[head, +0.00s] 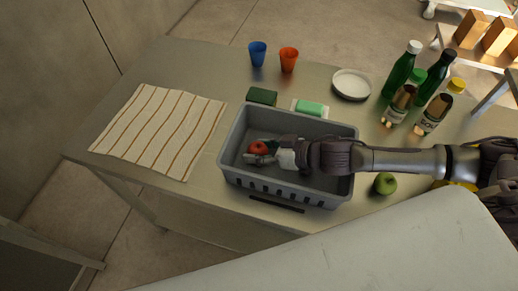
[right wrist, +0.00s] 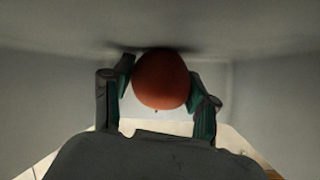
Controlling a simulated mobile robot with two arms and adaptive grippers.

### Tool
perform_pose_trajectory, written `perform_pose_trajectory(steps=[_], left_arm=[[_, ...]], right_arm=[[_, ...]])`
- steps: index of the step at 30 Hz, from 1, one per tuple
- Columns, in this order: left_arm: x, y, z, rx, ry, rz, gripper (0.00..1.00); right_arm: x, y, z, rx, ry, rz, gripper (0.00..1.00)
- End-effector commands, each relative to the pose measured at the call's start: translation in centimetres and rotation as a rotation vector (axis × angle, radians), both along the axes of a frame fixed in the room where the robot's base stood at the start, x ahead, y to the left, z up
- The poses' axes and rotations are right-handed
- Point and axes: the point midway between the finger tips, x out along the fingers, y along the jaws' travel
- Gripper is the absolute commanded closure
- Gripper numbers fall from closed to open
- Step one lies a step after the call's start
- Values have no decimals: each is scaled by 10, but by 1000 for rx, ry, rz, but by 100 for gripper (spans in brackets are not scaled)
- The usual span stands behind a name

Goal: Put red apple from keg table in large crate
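The red apple (head: 258,147) is inside the grey large crate (head: 232,135), near its left end and below the rim. My right gripper (head: 264,152) reaches into the crate from the right, with its fingers on either side of the apple. In the right wrist view the red apple (right wrist: 161,80) fills the space between the fingertips of my right gripper (right wrist: 160,85), which appear to touch both its sides. A dark shadow lies on the crate surface close behind the apple. My left gripper is not in view.
A striped cloth (head: 160,130) lies left of the crate. A green apple (head: 385,184) lies under my right arm. Bottles and cans (head: 435,115) stand at the right.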

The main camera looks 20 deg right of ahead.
Motion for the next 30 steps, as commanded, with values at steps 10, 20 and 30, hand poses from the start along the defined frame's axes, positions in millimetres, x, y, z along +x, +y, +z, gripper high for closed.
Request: perform_pose_trajectory(steps=[10,20,30], left_arm=[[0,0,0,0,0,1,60],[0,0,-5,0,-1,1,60],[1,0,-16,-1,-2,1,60]], right_arm=[[0,0,0,-1,1,0,18],[-15,-19,12,-5,2,-1,18],[-42,-49,34,-3,2,-1,18]])
